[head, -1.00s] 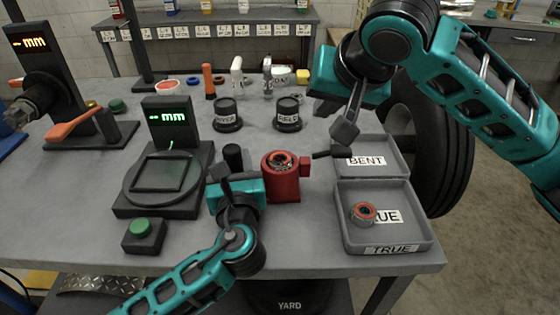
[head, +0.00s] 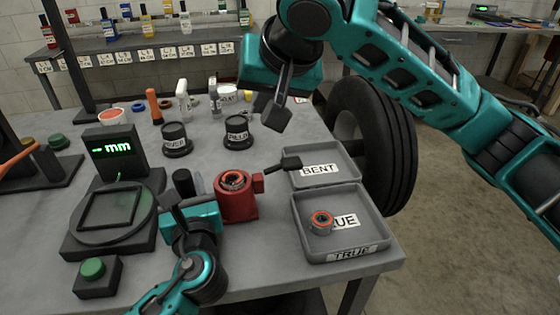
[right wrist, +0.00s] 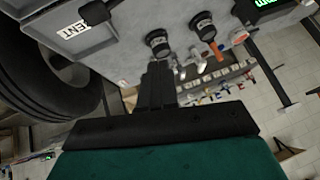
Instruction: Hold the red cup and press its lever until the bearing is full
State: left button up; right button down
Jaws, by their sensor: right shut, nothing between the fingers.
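The red cup (head: 237,203) stands on the grey bench, with a bearing (head: 233,181) seated in its top. Its lever (head: 284,165) sticks out to the right, with a black handle beside the BENT tray. My left gripper (head: 187,205) is low at the cup's left side. Its fingers are partly hidden, and I cannot tell whether they grip the cup. My right gripper (head: 273,112) is shut and empty, above and behind the lever handle, apart from it. In the right wrist view its fingers (right wrist: 157,85) are together. The cup is not seen there.
A second bearing (head: 321,221) lies in the TRUE tray (head: 377,228), in front of the BENT tray (head: 345,160). A gauge with a green display (head: 112,146) and a green button (head: 93,268) stand left. Two black labelled pots (head: 238,133) stand behind. A tyre (head: 385,140) is at right.

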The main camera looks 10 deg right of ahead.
aim_at(284, 165)
notch_tip(284, 165, down, 8)
jog(key=d, duration=0.2)
jog(key=shift+d+f, duration=0.2)
jog(key=shift+d, duration=0.1)
dwell(2.0)
jog(key=shift+d+f, duration=0.1)
jog(key=shift+f, duration=0.3)
jog(key=shift+d+f, duration=0.2)
jog(key=shift+f, duration=0.4)
jog(key=shift+d+f, duration=0.15)
jog(key=shift+f, duration=0.45)
dwell(1.3)
jog(key=shift+a+r, duration=0.25)
jog(key=shift+r, duration=0.55)
jog(key=shift+a+r, duration=0.2)
jog(key=shift+r, duration=0.55)
jog(key=shift+a+r, duration=0.25)
jog(key=shift+r, duration=0.55)
jog(key=shift+a+r, duration=0.25)
jog(key=shift+r, duration=0.6)
jog(key=shift+a+r, duration=0.25)
jog(key=shift+r, duration=0.55)
